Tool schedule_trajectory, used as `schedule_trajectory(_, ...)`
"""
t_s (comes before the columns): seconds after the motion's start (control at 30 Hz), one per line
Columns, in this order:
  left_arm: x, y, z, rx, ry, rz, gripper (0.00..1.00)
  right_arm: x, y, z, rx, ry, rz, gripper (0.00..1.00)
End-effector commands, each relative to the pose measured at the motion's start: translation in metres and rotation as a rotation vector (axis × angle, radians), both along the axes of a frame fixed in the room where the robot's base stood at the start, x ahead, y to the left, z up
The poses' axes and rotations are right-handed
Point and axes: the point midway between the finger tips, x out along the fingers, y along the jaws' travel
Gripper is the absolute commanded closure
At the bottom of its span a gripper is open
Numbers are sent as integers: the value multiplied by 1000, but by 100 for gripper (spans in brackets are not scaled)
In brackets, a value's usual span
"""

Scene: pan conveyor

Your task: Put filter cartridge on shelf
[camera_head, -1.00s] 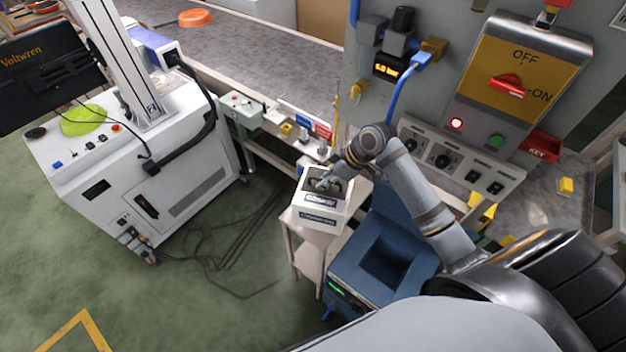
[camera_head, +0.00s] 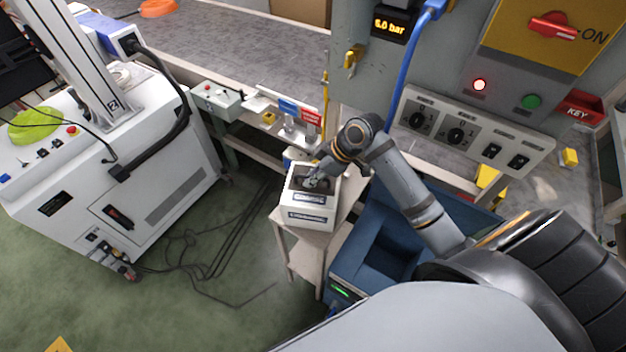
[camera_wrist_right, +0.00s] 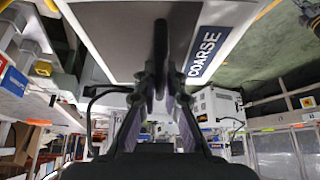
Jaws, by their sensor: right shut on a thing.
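A white block-shaped thing with a dark recessed top, which I take for the filter cartridge (camera_head: 309,206), stands on a small beige stand (camera_head: 318,240). Labels show on its front face. In the right wrist view the white body (camera_wrist_right: 110,45) bears a blue label reading COARSE. My right gripper (camera_head: 311,183) reaches down into the dark top. In the wrist view its fingers (camera_wrist_right: 158,85) are close together on a narrow dark part like a handle. The exact contact is partly hidden. I cannot tell whether the block is one piece or sits in a holder. My left gripper is out of view.
A blue open-topped bin (camera_head: 375,255) stands right of the stand, close to my right arm. A grey control panel (camera_head: 470,130) rises behind. A white wheeled machine (camera_head: 120,185) stands left, with black cables (camera_head: 200,250) on the floor. A grey conveyor belt (camera_head: 240,50) runs behind.

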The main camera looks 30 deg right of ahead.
Motion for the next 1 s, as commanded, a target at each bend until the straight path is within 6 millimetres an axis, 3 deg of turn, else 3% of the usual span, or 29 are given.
schedule_trajectory(0.1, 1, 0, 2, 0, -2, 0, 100, 0, 0, 1, 0, 1, 1, 100)
schedule_trajectory(0.27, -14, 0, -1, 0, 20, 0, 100, 0, 0, -3, 0, 2, 0, 100)
schedule_trajectory(0.3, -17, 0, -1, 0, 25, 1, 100, -1, -1, -3, -1, 4, -1, 86)
schedule_trajectory(0.43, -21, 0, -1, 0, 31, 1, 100, -1, -1, -3, -1, 4, -1, 69)
schedule_trajectory(0.77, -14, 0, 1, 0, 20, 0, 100, 0, -1, 0, -2, 3, 0, 69)
schedule_trajectory(1.0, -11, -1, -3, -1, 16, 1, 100, -10, -16, 29, -11, 0, 2, 69)
